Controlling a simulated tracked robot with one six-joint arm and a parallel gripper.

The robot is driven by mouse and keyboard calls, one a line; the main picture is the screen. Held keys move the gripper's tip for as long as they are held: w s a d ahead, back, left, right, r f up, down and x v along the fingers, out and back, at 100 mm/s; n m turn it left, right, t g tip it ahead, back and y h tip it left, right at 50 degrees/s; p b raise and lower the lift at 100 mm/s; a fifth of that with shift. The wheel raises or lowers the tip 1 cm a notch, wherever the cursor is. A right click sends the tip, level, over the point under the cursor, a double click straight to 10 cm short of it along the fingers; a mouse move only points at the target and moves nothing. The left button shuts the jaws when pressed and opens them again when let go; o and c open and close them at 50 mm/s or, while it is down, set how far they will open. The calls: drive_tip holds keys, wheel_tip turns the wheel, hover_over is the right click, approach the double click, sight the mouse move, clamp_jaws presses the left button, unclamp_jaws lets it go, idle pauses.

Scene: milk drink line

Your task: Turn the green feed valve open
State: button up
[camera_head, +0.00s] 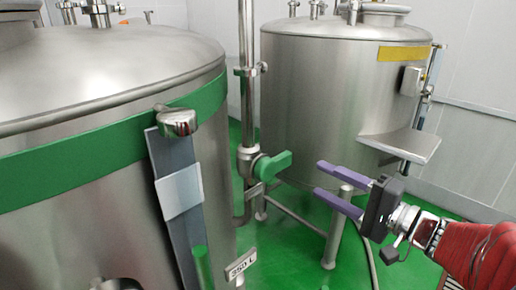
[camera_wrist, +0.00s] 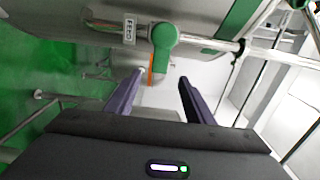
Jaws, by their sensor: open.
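The green feed valve handle (camera_head: 272,166) sits on a vertical steel pipe between the two tanks. In the head view it points right, across the pipe, toward my gripper. In the wrist view the green handle (camera_wrist: 165,36) is at top centre, beside a plate reading FEED (camera_wrist: 129,31). My gripper (camera_head: 318,178) has two purple fingers spread apart, with nothing between them. Its tips are a short way right of the handle and appear apart from it. In the wrist view the handle is ahead of the gap between the fingers (camera_wrist: 162,77).
A large steel tank with a green band (camera_head: 110,142) fills the left, with a level gauge (camera_head: 180,190) on its side. A second steel tank (camera_head: 310,100) stands behind, with a small shelf (camera_head: 402,143). Green floor is open below.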

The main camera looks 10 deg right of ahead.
sight(286, 163)
drive_tip(key=shift+x, duration=6.7)
